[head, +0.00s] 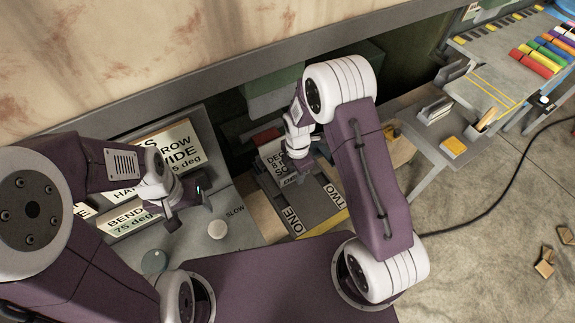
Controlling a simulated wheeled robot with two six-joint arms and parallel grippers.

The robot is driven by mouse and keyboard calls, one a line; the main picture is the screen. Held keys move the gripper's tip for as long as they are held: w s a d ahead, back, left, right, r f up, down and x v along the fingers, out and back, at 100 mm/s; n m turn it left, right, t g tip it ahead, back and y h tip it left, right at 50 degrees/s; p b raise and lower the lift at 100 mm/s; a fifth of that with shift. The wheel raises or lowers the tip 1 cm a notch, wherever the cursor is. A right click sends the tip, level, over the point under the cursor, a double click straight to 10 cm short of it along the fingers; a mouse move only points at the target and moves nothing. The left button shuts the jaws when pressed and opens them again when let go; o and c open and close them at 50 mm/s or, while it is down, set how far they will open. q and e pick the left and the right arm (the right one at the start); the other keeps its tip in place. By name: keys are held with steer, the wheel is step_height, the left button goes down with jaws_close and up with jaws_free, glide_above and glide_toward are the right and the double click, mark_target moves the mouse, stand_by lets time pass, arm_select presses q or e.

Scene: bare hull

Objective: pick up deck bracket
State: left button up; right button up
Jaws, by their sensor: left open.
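I cannot pick out the deck bracket for certain. A small grey angled metal piece (435,110) lies on the grey bench at the right, apart from both grippers. My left gripper (188,198) is open over the grey panel at the left, close to a signboard reading BEND 75 deg; nothing shows between its fingers. My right gripper (303,172) points down over a dark box with a printed label at the centre. Its fingertips are small and partly hidden by my arm, so I cannot tell whether it is open.
A white round knob (218,230) sits on the left panel. Boards marked ONE and TWO (334,197) lie below my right gripper. A yellow block (453,146) is on the right bench. Coloured bars (540,55) lie farther right. A black cable (470,212) crosses the floor.

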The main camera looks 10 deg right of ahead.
steer(key=shift+f, duration=0.2)
steer(key=shift+c, duration=0.8)
steer(key=shift+w, duration=0.1)
jaws_close()
stand_by(0.3)
